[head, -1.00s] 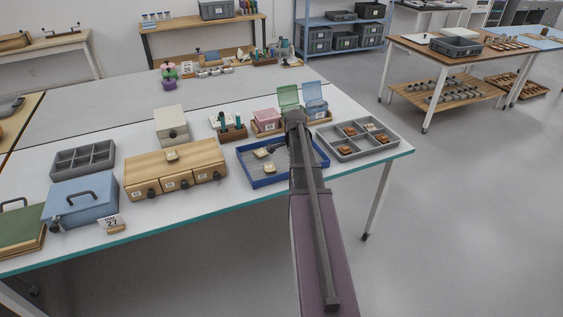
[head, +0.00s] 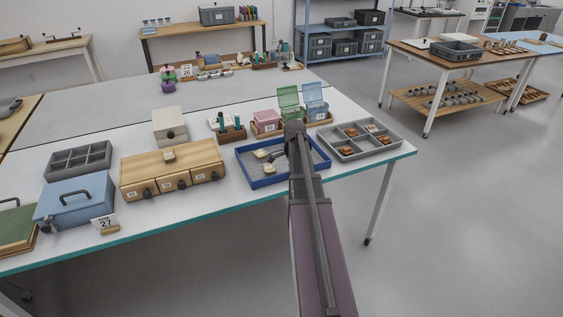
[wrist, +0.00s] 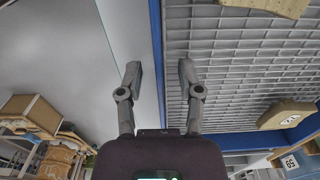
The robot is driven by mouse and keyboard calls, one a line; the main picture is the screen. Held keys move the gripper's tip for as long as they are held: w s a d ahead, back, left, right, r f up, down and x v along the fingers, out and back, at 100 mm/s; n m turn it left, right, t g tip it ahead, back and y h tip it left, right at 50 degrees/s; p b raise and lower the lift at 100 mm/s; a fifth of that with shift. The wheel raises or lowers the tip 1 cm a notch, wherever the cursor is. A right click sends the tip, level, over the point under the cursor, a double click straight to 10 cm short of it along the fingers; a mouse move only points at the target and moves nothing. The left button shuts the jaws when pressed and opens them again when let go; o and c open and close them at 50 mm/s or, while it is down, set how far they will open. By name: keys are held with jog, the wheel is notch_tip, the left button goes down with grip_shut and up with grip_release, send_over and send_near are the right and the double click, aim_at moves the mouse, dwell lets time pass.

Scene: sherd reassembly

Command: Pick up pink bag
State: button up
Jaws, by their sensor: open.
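In the head view a small pink container (head: 265,117), perhaps the pink bag, sits in a wooden holder at the back of the near table. A green one (head: 289,97) and a blue one (head: 314,93) stand upright to its right. My gripper shows in the wrist view (wrist: 161,76) with its two fingers apart and nothing between them. It is over the left wall of the blue tray (wrist: 157,30). In the head view my arm reaches over this tray, nearer than the pink container. I cannot make out anything pink in the wrist view.
The blue tray (head: 254,182) holds pale sherds. A grey divided tray (head: 345,156) with brown sherds is to its right. A wooden drawer box (head: 150,172) and a cream box (head: 170,127) stand left. A rack with green-topped items (head: 232,135) is beside the pink container.

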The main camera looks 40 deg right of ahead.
grip_shut()
jog(key=shift+r, duration=0.25)
dwell(0.4)
jog(key=shift+r+p, duration=1.55)
jog(key=shift+p, duration=0.2)
jog(key=s+a, duration=0.3)
jog(key=s, duration=0.4)
jog(key=s+a+r+p, duration=0.1)
jog(key=s+a, duration=0.3)
jog(key=s, duration=0.3)
jog(key=shift+a+r, duration=0.2)
jog(key=shift+a, duration=0.05)
